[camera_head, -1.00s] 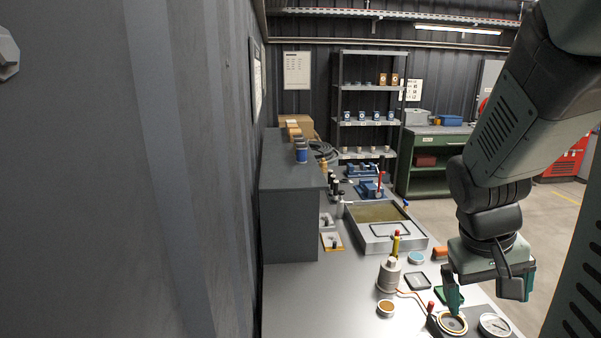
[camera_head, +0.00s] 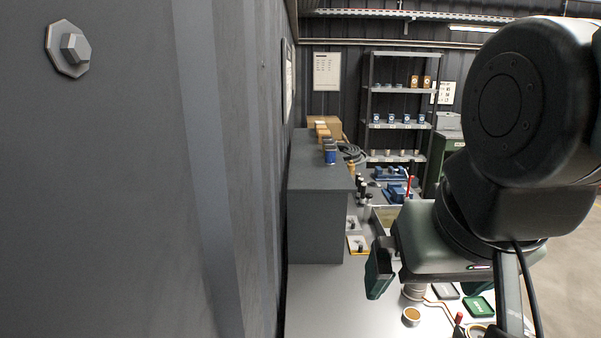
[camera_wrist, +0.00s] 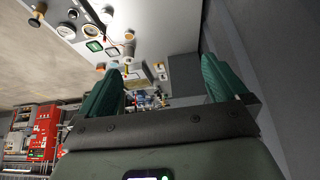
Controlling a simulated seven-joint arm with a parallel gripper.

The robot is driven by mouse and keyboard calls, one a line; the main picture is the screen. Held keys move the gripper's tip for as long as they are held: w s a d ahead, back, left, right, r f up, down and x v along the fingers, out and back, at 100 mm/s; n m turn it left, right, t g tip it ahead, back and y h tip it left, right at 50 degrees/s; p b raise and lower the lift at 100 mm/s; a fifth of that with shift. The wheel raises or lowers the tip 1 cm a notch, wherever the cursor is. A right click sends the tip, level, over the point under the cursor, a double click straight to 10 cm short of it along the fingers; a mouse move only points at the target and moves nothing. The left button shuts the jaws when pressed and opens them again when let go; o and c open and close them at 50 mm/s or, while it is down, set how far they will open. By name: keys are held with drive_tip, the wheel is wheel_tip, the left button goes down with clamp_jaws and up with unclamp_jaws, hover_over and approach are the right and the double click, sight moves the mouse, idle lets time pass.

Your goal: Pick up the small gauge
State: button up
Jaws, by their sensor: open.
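A round white-faced gauge (camera_wrist: 66,31) lies on the bench at the upper left of the wrist view. A round ringed dial (camera_wrist: 88,11) is beside it. In the head view only the rim of a round gauge (camera_head: 477,331) shows at the bottom edge, partly hidden by my arm. I cannot tell which one is the small gauge. My gripper (camera_head: 430,284) is open and empty, raised above the bench and well apart from the gauges. Its two green fingers also show in the wrist view (camera_wrist: 163,85), with nothing between them.
A tall grey cabinet (camera_head: 318,205) stands along the wall at left. The wash tray (camera_head: 383,217) behind is mostly hidden by my gripper. The bench's front left is clear.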

drive_tip(key=shift+s+a+r+n, duration=0.15)
drive_tip(key=shift+s+a+n, duration=0.25)
drive_tip(key=shift+s+a, duration=0.3)
drive_tip(key=shift+w+a, duration=0.1)
drive_tip(key=c, duration=0.6)
